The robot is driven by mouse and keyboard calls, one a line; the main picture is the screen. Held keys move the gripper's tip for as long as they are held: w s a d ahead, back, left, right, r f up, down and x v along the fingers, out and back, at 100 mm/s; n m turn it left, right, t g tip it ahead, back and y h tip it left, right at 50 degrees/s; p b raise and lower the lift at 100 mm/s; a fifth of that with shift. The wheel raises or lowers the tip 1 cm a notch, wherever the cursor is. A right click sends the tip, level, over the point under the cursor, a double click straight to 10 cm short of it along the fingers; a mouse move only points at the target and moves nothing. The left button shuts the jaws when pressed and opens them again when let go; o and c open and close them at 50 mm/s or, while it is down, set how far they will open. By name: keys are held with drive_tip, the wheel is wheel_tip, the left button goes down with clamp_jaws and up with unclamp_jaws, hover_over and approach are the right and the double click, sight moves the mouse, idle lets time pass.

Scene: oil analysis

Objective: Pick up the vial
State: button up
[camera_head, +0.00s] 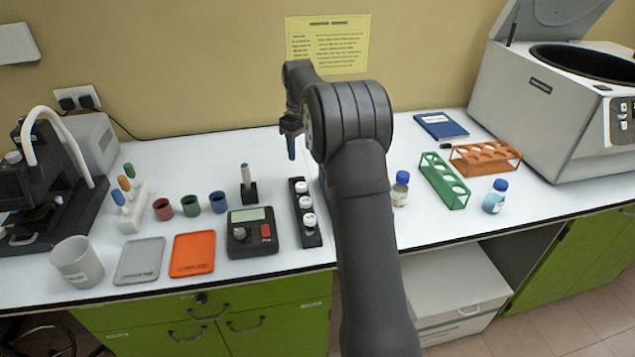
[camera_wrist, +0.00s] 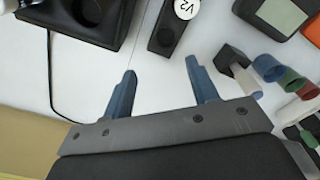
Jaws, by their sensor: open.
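White-capped vials stand in a narrow black rack (camera_head: 312,239) near the middle of the table; one is the vial (camera_head: 310,220) at the near end. In the wrist view a cap marked V2 (camera_wrist: 186,9) shows at the top edge, in the rack (camera_wrist: 163,42), whose nearer end has a bare hole. My gripper (camera_head: 291,148) is above the back of the table, pointing down, behind the rack. In the wrist view my gripper (camera_wrist: 161,70) has its two blue fingers wide apart, with only white table between them. The vials' bodies are mostly hidden in the rack.
A black device with a display (camera_head: 252,232) stands left of the rack, and a pen holder (camera_head: 248,192) stands behind it. Small coloured cups (camera_head: 190,205) are further left. A blue-capped bottle (camera_head: 400,188) and a green rack (camera_head: 444,180) are right of my arm.

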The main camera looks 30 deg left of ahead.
wheel_tip(320, 180, up, 6)
drive_tip(key=r, duration=0.1)
hover_over(301, 185)
drive_tip(key=w, duration=0.1)
drive_tip(key=f, duration=1.2)
drive_tip(key=shift+s, duration=0.25)
drive_tip(key=shift+s+f, duration=0.2)
drive_tip(key=shift+f, duration=2.4)
drive_tip(key=c, duration=1.1)
drive_tip(key=shift+o, duration=0.2)
drive_tip(key=shift+r, duration=0.1)
